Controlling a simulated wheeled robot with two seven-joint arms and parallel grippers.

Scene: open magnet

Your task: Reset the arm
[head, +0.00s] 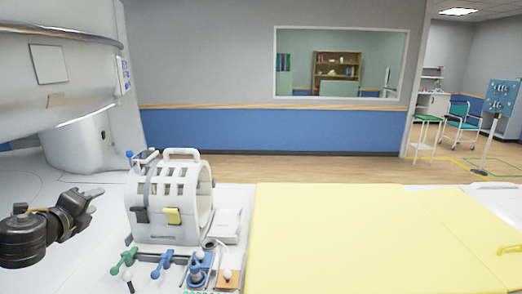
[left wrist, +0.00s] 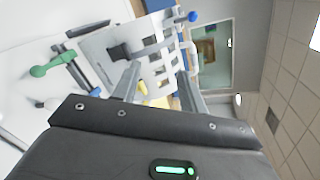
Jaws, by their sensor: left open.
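My left gripper (head: 88,202) is at the left of the head view, over the white surface and to the left of the white head coil (head: 165,225). It is apart from the coil and holds nothing that I can see. In the left wrist view its two grey fingers (left wrist: 157,85) stand apart, with the coil (left wrist: 110,55) beyond them. My right gripper is in neither view.
Green (head: 123,262) and blue (head: 162,264) handled parts stand in front of the coil. A yellow mat (head: 340,240) covers the table to the right. The large white scanner (head: 60,85) rises at the back left. A window (head: 340,62) is in the far wall.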

